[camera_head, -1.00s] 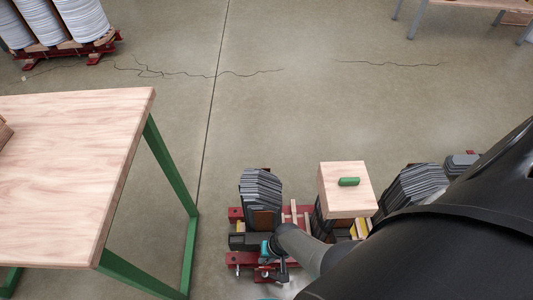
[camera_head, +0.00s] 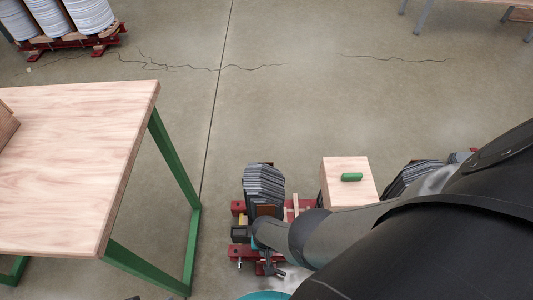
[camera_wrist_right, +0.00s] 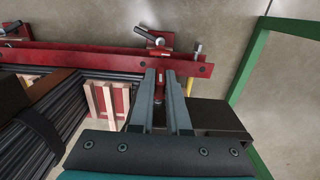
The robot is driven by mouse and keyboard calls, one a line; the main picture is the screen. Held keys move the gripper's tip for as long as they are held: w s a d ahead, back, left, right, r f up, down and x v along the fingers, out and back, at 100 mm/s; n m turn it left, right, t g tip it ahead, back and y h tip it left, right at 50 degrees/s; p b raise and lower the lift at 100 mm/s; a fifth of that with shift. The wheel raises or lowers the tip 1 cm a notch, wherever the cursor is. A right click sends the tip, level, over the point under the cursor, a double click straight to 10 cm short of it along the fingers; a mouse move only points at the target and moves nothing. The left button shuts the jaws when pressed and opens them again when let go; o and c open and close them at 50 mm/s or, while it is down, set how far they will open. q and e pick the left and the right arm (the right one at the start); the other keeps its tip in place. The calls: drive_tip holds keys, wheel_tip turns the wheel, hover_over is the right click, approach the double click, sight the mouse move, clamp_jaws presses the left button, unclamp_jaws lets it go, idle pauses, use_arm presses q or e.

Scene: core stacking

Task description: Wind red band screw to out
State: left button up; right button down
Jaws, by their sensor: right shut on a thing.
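My right gripper (camera_wrist_right: 160,84) is shut in the right wrist view, with a small red and dark piece of the red band screw (camera_wrist_right: 159,86) between its fingertips. Its fingers reach the red clamp bar (camera_wrist_right: 100,58), and most of the held piece is hidden between them. A grey T-shaped handle (camera_wrist_right: 156,36) on a red block stands just beyond the fingertips. In the head view the red clamp (camera_head: 239,252) lies at the dark core stack (camera_head: 264,188), and my right forearm covers part of it. My left gripper is not in view.
A wooden table with green legs (camera_head: 80,170) stands at the left. A wooden block with a green handle (camera_head: 347,190) sits right of the stack. Dark laminations (camera_wrist_right: 60,108) and pale wooden slats (camera_wrist_right: 106,108) lie left of my gripper. Open floor (camera_head: 290,110) lies beyond.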

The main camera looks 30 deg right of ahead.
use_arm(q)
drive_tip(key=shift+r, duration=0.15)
use_arm(e)
drive_tip(key=shift+w, duration=0.15)
drive_tip(key=c, duration=0.9)
unclamp_jaws()
drive_tip(key=shift+r, duration=0.1)
wheel_tip(320, 180, up, 5)
drive_tip(key=p, duration=0.5)
drive_tip(key=shift+r+p, duration=0.65)
drive_tip(key=shift+p, duration=0.05)
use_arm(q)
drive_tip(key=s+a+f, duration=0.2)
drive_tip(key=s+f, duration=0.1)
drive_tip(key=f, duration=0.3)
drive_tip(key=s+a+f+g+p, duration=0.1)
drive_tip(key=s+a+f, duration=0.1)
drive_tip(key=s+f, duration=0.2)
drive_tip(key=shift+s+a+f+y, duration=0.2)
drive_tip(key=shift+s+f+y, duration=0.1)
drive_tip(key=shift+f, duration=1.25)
use_arm(e)
drive_tip(key=shift+r, duration=0.5)
